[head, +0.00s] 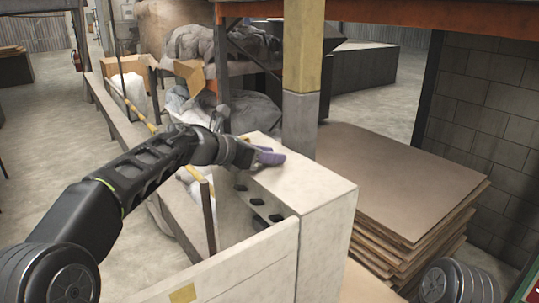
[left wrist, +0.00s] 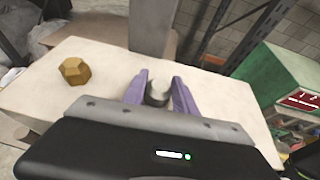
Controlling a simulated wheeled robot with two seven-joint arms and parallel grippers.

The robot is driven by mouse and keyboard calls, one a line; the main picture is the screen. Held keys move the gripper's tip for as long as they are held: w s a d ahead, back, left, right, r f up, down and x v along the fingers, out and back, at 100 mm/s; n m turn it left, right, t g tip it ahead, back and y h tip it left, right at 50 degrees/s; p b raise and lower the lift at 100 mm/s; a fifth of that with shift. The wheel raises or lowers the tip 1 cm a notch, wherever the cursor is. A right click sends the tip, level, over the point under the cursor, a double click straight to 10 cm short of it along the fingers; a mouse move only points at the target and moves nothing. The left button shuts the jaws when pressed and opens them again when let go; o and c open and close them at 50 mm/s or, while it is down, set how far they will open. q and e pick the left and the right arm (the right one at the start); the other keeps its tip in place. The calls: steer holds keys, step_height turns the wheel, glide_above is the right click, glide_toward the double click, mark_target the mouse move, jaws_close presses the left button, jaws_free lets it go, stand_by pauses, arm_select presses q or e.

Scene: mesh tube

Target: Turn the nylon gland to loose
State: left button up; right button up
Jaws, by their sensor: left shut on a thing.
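The nylon gland appears to be the small grey rounded piece (left wrist: 158,92) on top of a pale block (left wrist: 215,90) in the left wrist view. The purple fingers of my left gripper (head: 269,157) are closed on its two sides. In the head view the gripper is low over the top of the block (head: 300,178), and the grey piece is hidden behind the fingers there. A faceted brass-coloured fitting (left wrist: 75,70) stands on the block to the left of the gripper in the left wrist view. I cannot tell how far the gland is turned. My right gripper is out of view.
A post (head: 299,95) rises just behind the block. Stacked brown sheets (head: 400,175) lie to the right. The block's side has several dark holes (head: 256,202). A green box (left wrist: 290,80) is at the right in the left wrist view.

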arm_select(q)
jaws_close()
steer(key=shift+n+t+y, duration=0.4)
steer(key=shift+n+y, duration=0.2)
steer(key=n+t+y, duration=0.3)
steer(key=n, duration=0.1)
steer(key=shift+s+d+y, duration=0.1)
steer(key=shift+d+y, duration=0.2)
steer(key=n+y, duration=0.3)
steer(key=y, duration=0.1)
steer(key=n+t+y, duration=0.1)
steer(key=n+y, duration=0.2)
steer(key=y, duration=0.1)
steer(key=shift+a+n, duration=0.15)
steer(key=shift+n, duration=0.15)
steer(key=n+g+y, duration=0.2)
steer(key=n+y, duration=0.3)
steer(key=shift+a+f, duration=0.1)
steer(key=shift+n+g+y, duration=0.3)
steer(key=o, duration=0.6)
jaws_free()
